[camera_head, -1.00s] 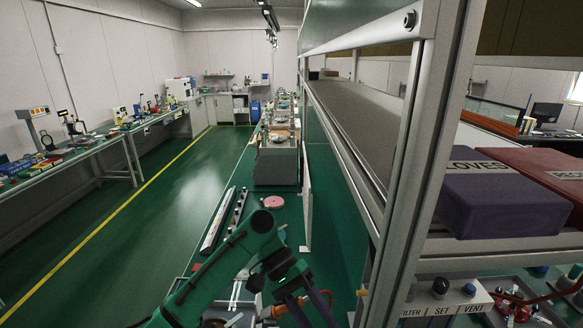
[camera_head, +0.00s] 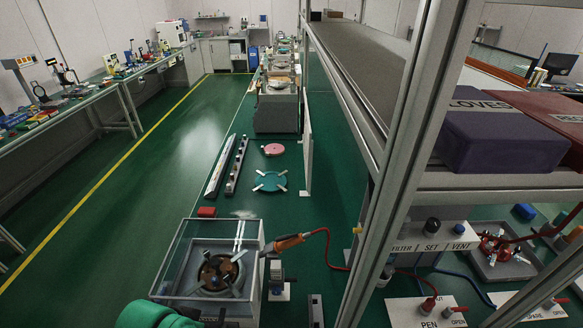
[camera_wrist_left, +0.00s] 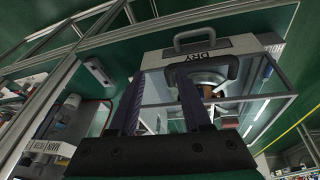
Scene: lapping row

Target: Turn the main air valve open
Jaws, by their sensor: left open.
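A grey unit marked FILTER, SET and VENT (camera_head: 433,237) stands under the shelf at the right. In the head view only a green part of my left arm shows at the bottom. My right gripper is out of view.
A metal frame post (camera_head: 410,170) stands close in front of the fittings. A clear-walled box (camera_head: 175,245) sits at bottom left, also seen marked DRY in the left wrist view (camera_wrist_left: 200,50). A red hose (camera_head: 330,245) crosses the green bench. A purple GLOVES box (camera_head: 500,140) is on the shelf.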

